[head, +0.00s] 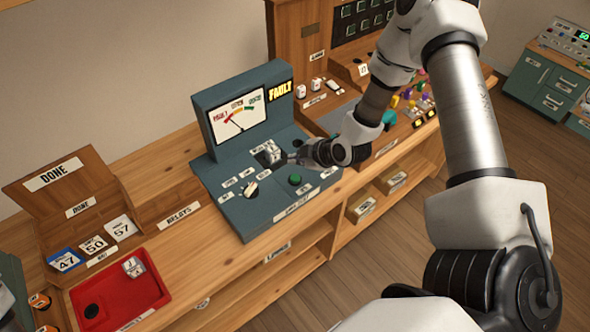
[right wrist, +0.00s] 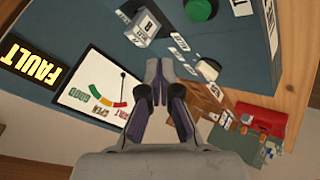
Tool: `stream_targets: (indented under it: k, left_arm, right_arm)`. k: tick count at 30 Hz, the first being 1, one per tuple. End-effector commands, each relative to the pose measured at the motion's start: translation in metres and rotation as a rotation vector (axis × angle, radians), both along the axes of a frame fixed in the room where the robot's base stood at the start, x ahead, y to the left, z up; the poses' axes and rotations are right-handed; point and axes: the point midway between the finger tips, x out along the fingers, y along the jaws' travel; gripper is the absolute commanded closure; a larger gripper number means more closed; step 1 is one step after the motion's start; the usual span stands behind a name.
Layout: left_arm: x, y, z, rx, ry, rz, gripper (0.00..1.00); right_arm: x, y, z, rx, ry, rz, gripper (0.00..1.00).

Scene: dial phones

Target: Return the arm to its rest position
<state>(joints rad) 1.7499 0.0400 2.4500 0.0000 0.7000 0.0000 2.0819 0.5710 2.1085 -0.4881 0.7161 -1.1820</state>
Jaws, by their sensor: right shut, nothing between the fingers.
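My right arm reaches down from the upper right in the head view. Its gripper (head: 287,158) is over the blue-grey test console (head: 232,213), close beside a white block (head: 272,152) seated on the console top. In the right wrist view the gripper's fingers (right wrist: 160,72) are together with nothing between them. The white block (right wrist: 146,26) is apart from the fingertips there. My left gripper does not show.
A red tray (head: 155,302) with a white block is at the lower left. A wooden cabinet with a dark panel (head: 350,25) and several coloured pieces (head: 410,100) stand right of the console.

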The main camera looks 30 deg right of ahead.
Motion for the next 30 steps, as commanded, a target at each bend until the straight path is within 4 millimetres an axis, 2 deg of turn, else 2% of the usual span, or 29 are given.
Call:
stream_targets:
  k: [16,19,20,23,27,30]
  left_arm:
    - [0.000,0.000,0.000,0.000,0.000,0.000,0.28]
    - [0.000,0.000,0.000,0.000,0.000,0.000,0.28]
    - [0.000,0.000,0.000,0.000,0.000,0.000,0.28]
    - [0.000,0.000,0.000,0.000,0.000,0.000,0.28]
    - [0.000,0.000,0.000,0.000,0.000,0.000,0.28]
    - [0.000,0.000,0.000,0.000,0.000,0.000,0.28]
  right_arm:
    - [0.000,0.000,0.000,0.001,0.001,0.000,1.00]
    - [-0.011,0.009,-0.010,0.030,0.049,-0.028,1.00]
    - [-0.019,0.014,-0.016,0.051,0.084,-0.052,1.00]
    - [-0.061,0.040,-0.047,0.145,0.260,-0.191,1.00]
    - [-0.146,0.070,-0.087,0.240,0.540,-0.494,1.00]
    - [-0.203,0.081,-0.103,0.255,0.686,-0.716,1.00]
